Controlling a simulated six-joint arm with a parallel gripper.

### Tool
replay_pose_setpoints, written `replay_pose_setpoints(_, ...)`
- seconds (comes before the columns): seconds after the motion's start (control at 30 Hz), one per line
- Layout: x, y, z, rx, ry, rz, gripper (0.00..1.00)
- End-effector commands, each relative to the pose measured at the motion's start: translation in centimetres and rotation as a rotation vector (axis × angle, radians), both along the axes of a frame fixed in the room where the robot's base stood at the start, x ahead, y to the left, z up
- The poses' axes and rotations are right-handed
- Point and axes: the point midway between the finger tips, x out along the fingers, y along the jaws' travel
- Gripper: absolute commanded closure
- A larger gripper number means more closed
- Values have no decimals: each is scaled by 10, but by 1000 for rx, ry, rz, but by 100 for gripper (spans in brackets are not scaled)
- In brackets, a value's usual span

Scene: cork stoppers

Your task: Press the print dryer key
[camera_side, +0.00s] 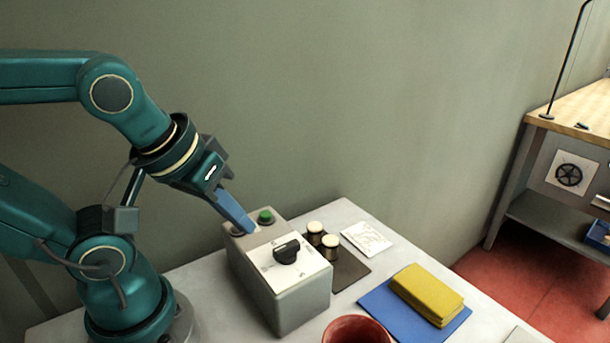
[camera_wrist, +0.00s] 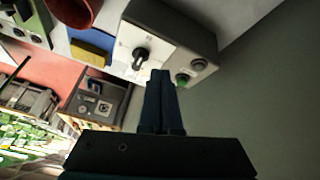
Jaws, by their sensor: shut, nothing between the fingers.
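A grey control box (camera_side: 305,301) stands on the table, with a white panel and a black rotary knob (camera_side: 287,252) on top. A green button (camera_side: 265,216) and a dark round button (camera_side: 237,232) sit at its far end. In the wrist view the green button (camera_wrist: 182,79), a grey round button (camera_wrist: 198,64) and the knob (camera_wrist: 140,57) show. I cannot read which is the print dryer key. My gripper (camera_side: 250,227) is shut and empty, its blue fingers slanting down to the box top near the two buttons. I cannot tell whether the tips touch it.
A yellow block (camera_side: 427,292) lies on a blue cloth (camera_side: 381,306). A red bowl (camera_side: 357,331) is at the front. A wall rises behind the table.

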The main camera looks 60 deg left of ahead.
Motion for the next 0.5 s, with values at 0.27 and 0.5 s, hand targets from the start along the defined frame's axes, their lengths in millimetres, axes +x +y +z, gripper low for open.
replay_pose_setpoints(0.27,10,28,12,-75,-68,434,100)
replay_pose_setpoints(0.5,26,53,29,-135,-199,778,100)
